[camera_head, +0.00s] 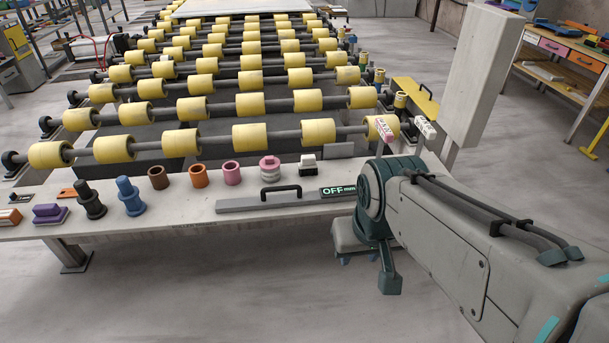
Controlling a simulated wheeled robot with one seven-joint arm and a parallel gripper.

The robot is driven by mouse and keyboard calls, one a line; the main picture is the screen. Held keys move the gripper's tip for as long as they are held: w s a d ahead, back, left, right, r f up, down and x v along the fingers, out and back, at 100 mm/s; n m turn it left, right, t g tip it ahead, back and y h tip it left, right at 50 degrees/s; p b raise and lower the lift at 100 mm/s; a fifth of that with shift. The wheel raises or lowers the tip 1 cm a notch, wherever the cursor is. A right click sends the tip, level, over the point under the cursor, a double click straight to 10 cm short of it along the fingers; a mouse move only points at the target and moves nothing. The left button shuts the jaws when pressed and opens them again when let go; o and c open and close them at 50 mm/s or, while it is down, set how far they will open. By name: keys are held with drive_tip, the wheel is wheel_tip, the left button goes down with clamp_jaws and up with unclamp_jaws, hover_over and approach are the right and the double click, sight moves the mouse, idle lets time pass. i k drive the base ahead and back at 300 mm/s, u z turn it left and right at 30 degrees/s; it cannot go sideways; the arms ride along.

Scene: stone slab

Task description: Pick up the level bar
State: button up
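The level bar (243,205) looks to be the long flat grey bar with a black arched handle (281,189) on top. It lies flat on the pale stone slab (185,218), near its front edge. My arm comes in from the right, and its dark teal end part (388,281) hangs in front of the slab, to the right of the bar and apart from it. My gripper's fingers cannot be made out clearly, so I cannot tell whether they are open or shut. Nothing visible is held.
Black (90,200) and blue (130,196) stepped pieces stand left. Yellow rollers (252,136) run behind; floor in front is clear.

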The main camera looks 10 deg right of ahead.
sight(345, 192)
drive_tip(key=k, duration=0.65)
drive_tip(key=u, duration=0.65)
drive_tip(key=i, duration=1.35)
drive_tip(key=z, duration=0.85)
drive_tip(key=i, duration=0.45)
drive_tip(key=z, duration=0.4)
